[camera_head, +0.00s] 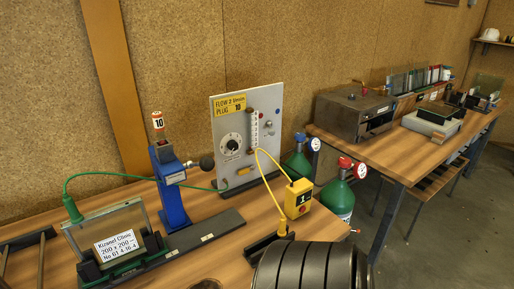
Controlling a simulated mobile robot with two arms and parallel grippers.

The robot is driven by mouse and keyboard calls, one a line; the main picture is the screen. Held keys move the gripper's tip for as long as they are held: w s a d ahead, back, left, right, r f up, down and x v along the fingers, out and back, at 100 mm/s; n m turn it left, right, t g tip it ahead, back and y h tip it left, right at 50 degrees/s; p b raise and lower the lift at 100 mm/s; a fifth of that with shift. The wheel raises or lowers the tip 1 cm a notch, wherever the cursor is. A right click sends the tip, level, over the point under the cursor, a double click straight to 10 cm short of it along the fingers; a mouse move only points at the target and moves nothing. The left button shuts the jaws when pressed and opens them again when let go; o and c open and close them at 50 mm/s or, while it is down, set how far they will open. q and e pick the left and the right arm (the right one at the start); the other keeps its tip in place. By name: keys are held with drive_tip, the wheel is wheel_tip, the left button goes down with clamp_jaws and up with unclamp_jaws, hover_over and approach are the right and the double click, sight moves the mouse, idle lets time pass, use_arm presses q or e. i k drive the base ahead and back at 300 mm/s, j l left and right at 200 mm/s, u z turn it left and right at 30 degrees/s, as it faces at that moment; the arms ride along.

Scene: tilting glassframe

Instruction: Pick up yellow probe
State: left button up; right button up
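What looks like the yellow probe (283,225) is a small slim yellow piece. It stands upright at the right end of a low black holder (263,244) on the near wooden table. A thin yellow cable (268,185) loops near it from the grey panel. A yellow box (299,198) with a dark label stands just behind and to the right of the probe. The probe's lower end is hidden in or behind the holder. Neither gripper can be made out in the head view.
A black ridged cylinder (305,268) fills the bottom centre, close to the holder. The grey panel (227,115), blue stand (170,190), framed glass plate (112,235) and green bottles (338,198) surround the area. A second table (395,165) stands at right; floor shows beyond.

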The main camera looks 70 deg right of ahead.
sight(282, 232)
drive_tip(key=z, duration=2.45)
